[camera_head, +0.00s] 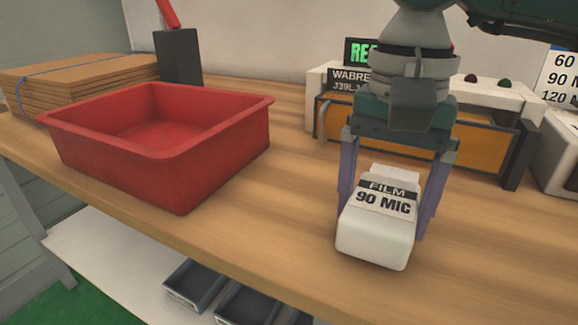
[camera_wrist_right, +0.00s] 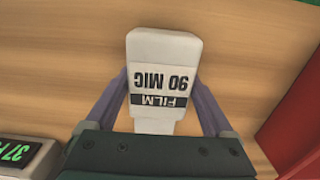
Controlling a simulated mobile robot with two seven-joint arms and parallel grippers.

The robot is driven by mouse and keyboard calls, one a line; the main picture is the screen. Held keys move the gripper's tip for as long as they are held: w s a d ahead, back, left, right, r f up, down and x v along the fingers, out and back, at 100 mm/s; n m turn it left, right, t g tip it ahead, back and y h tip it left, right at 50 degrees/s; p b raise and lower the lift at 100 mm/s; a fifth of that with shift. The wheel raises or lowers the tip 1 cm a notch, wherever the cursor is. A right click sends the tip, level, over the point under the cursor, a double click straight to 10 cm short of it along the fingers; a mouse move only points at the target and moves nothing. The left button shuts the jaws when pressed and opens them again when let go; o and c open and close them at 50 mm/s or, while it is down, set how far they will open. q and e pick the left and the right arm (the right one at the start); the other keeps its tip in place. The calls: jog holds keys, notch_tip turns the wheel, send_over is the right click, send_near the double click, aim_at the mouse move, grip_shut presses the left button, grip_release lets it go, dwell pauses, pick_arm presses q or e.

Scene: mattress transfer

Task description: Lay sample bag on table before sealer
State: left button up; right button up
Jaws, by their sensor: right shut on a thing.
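The sample bag (camera_head: 375,235) is white, with a label reading "FILM 90 MIC". My right gripper (camera_head: 385,215) is shut on it, one purple finger on each side. The bag is over the wooden table (camera_head: 290,225) in front of the sealer (camera_head: 420,135); I cannot tell whether it touches the table. The bag (camera_wrist_right: 165,60) also shows in the right wrist view, between the fingers of the right gripper (camera_wrist_right: 163,90). The sealer has an orange front and a green-lit display, and my right arm hides part of it. My left gripper is not in view.
An empty red tray (camera_head: 230,150) stands left of the bag. Flat cardboard (camera_head: 75,90) is stacked at the far left, beside a dark holder (camera_head: 180,57). A white box (camera_head: 560,150) with a thickness sign (camera_head: 560,80) is at the right. Grey bins (camera_head: 195,285) lie below the table's front edge.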

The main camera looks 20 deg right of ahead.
jog(key=shift+f+b, duration=0.4)
jog(key=shift+f, duration=0.1)
jog(key=o, duration=1.2)
notch_tip(320, 180, up, 9)
jog(key=shift+f+p, duration=0.1)
jog(key=shift+p, duration=0.6)
jog(key=shift+r, duration=0.6)
